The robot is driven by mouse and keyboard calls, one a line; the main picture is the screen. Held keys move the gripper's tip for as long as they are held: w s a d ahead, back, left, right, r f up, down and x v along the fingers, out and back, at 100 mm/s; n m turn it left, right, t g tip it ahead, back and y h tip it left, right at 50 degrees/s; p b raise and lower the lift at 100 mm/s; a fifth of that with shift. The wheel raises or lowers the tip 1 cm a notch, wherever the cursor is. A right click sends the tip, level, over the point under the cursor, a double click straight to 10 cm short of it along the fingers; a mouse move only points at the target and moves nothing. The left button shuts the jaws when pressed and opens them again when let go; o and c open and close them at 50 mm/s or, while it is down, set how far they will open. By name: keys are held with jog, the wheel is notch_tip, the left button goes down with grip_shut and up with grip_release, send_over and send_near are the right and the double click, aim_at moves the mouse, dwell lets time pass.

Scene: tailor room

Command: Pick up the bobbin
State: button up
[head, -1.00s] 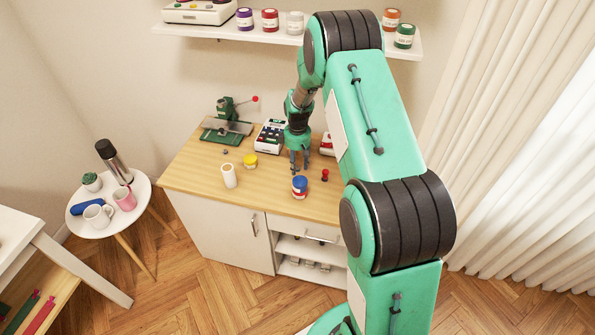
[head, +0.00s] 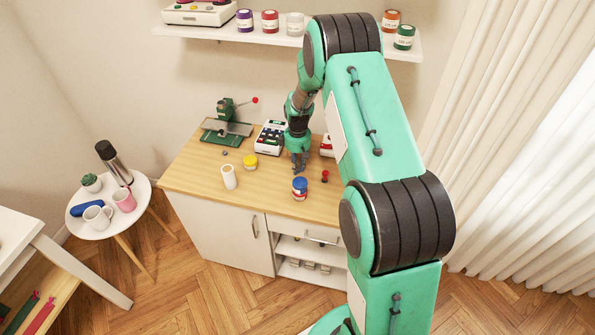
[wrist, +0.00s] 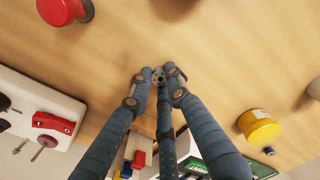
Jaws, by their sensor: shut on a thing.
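The bobbin (wrist: 159,76) is a small grey disc with holes, seen in the wrist view between my fingertips. My gripper (wrist: 158,82) has its blue-grey fingers closed around it. In the head view my gripper (head: 300,171) points down at the wooden top of the cabinet, behind the blue-lidded jar. The bobbin cannot be made out there. I cannot tell whether it touches the table.
The blue-lidded jar (head: 300,188) and a red spool-like piece (head: 325,176) stand close by. A white roll (head: 229,177), a yellow pot (head: 250,162), a keyed machine (head: 270,137) and a green-based machine (head: 226,129) stand left. The front left tabletop (head: 190,182) is clear.

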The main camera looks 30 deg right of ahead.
aim_at(300, 172)
jog(key=shift+r, duration=0.1)
notch_tip(300, 172, up, 10)
jog(key=p, duration=0.1)
jog(key=shift+p, duration=0.4)
dwell(0.9)
jog(key=s+d+f+m, duration=0.1)
jog(key=s+d, duration=0.3)
jog(key=s, duration=0.6)
jog(key=s+d+f+m, duration=0.2)
jog(key=s+d+m, duration=0.1)
jog(key=s, duration=0.6)
jog(key=s+d+f+m, duration=0.1)
jog(key=s+d+m, duration=0.1)
jog(key=s+d, duration=0.4)
jog(key=shift+s+f, duration=0.2)
jog(key=shift+s, duration=1)
jog(key=shift+s+f, duration=0.15)
jog(key=shift+s, duration=1)
jog(key=w+d, duration=0.3)
jog(key=w, duration=0.1)
jog(key=w+d+f+b, duration=0.1)
jog(key=w+d, duration=0.2)
jog(key=w+d+b, duration=0.1)
jog(key=w+d, duration=0.3)
jog(key=shift+w+f, duration=0.2)
jog(key=shift+w, duration=0.1)
